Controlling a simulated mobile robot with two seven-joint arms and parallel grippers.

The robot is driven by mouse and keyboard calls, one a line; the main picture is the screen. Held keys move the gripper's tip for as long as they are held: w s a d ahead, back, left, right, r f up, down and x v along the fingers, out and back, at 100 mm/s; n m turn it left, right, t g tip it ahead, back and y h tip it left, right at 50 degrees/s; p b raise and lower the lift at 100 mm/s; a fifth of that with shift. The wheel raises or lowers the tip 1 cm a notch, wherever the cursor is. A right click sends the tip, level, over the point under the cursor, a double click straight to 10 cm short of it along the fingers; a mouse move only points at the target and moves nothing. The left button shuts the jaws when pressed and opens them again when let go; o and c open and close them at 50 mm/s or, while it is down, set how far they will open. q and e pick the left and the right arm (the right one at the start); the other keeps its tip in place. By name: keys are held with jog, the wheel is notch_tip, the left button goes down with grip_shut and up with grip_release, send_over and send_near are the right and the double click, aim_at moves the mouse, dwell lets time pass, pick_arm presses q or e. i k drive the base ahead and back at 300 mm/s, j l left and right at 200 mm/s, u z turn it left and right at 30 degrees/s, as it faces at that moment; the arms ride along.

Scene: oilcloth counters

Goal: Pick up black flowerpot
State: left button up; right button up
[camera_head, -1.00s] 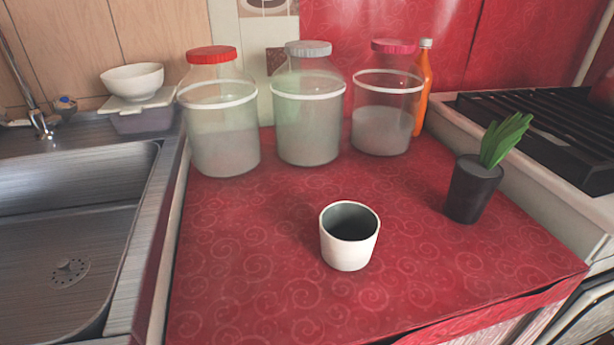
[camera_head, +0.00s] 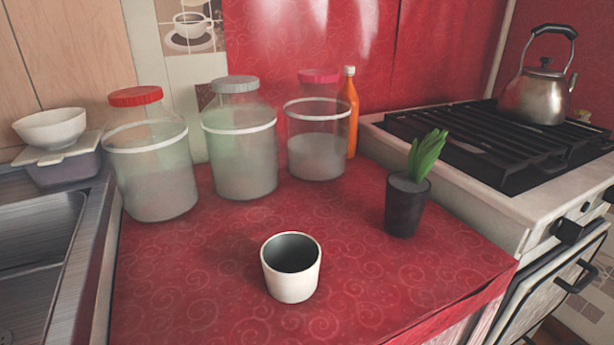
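The black flowerpot (camera_head: 406,208) stands upright on the red oilcloth counter (camera_head: 210,290), right of the middle and near the counter's right side. A green plant (camera_head: 427,155) with thick leaves rises from it and leans to the right. Neither of my grippers is in view.
A white cup (camera_head: 291,272) with a dark inside stands left of the flowerpot, nearer the front. Several items line the back: three big jars (camera_head: 240,155) and an orange bottle (camera_head: 350,110). A stove (camera_head: 470,180) with a kettle (camera_head: 540,92) is at right, a sink (camera_head: 35,270) at left.

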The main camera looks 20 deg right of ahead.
aim_at(407, 193)
jog(key=i+l+u, duration=0.25)
jog(key=l, duration=0.4)
jog(key=l+u, duration=0.25)
jog(key=l, duration=0.35)
